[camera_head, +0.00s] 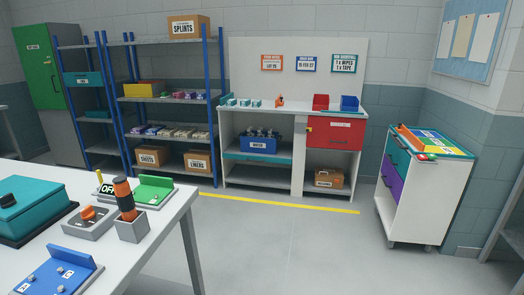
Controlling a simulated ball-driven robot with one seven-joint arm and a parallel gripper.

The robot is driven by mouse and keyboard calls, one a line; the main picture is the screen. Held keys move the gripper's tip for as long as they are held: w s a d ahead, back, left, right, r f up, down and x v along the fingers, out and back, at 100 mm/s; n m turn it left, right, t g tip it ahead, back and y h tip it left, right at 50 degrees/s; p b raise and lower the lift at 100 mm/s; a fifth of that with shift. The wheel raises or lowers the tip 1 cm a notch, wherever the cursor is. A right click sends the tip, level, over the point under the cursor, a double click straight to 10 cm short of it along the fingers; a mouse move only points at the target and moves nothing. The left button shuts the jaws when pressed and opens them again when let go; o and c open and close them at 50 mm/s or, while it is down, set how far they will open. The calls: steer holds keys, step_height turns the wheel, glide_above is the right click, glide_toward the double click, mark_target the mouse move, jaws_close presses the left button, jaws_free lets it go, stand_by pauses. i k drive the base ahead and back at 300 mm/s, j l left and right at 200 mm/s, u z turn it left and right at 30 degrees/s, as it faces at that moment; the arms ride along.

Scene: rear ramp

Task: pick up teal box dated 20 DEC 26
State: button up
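Several small teal boxes (244,102) with pale faces stand in a row on the left end of the white counter (300,106) at the back. They are too small for me to read any date, so I cannot tell which one says 20 DEC 26. My gripper is not in view.
A red bin (321,102) and a blue bin (349,103) stand right of a small orange item (280,101) on the counter. A near table (150,232) fills the lower left. A white drawer cart (419,205) stands right. Floor before the counter is clear, with a yellow line (290,204).

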mark_target(257, 103)
steer(key=i, duration=1.95)
steer(key=i+l+u, duration=0.1)
steer(key=i, duration=1.85)
steer(key=i+u, duration=0.2)
steer(key=i, duration=0.2)
steer(key=i+l+u, duration=0.2)
steer(key=i, duration=0.15)
steer(key=i+l+u, duration=0.2)
steer(key=i, duration=0.15)
